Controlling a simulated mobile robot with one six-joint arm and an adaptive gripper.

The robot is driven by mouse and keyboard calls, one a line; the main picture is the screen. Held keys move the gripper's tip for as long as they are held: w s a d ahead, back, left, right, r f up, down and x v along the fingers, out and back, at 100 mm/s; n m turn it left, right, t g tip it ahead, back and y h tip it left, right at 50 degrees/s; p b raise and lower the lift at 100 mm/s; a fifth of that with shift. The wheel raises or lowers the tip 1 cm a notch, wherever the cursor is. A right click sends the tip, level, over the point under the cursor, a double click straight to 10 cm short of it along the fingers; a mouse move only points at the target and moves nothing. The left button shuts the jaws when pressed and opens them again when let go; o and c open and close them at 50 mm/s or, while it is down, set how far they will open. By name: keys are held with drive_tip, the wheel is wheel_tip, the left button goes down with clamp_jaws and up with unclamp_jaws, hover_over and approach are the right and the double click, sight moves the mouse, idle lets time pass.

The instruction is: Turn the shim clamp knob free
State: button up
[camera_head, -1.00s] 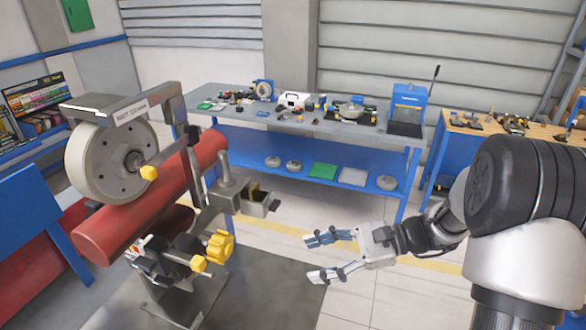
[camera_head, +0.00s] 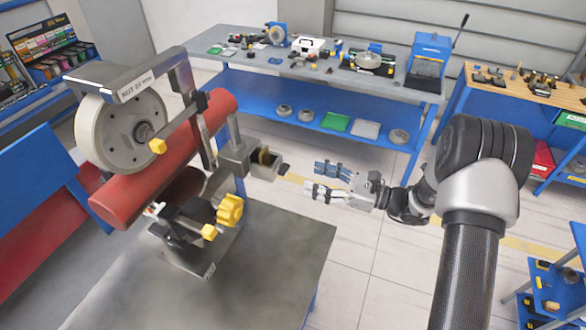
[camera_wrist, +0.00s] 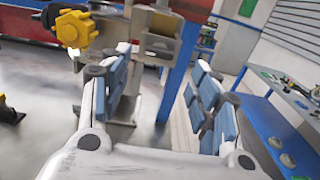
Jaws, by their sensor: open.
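A large lobed yellow knob (camera_head: 230,210) sits low on the right side of the coaster wheel fixture. I take it as the shim clamp knob, but no label confirms this. It shows at the upper left of the wrist view (camera_wrist: 75,29). Two smaller yellow knobs are on the fixture, one below the lobed knob (camera_head: 209,232) and one in front of the wheel (camera_head: 157,146). My gripper (camera_head: 320,180) is open and empty, to the right of the fixture and apart from the knob. Its blue-padded fingers (camera_wrist: 160,80) are spread in the wrist view.
The pale wheel (camera_head: 100,130) rests by a red tube (camera_head: 125,195), with a metal bracket (camera_head: 140,82) above. A metal block (camera_head: 262,160) juts from the fixture toward my gripper. The grey tabletop (camera_head: 270,250) has clear room at right. A blue workbench (camera_head: 300,115) stands behind.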

sight(288, 169)
drive_tip(key=x, duration=0.7)
drive_tip(key=shift+w+a+p, duration=0.1)
drive_tip(key=shift+a+p, duration=0.1)
drive_tip(key=shift+p, duration=0.1)
drive_tip(key=shift+c, duration=0.3)
drive_tip(key=c, duration=1)
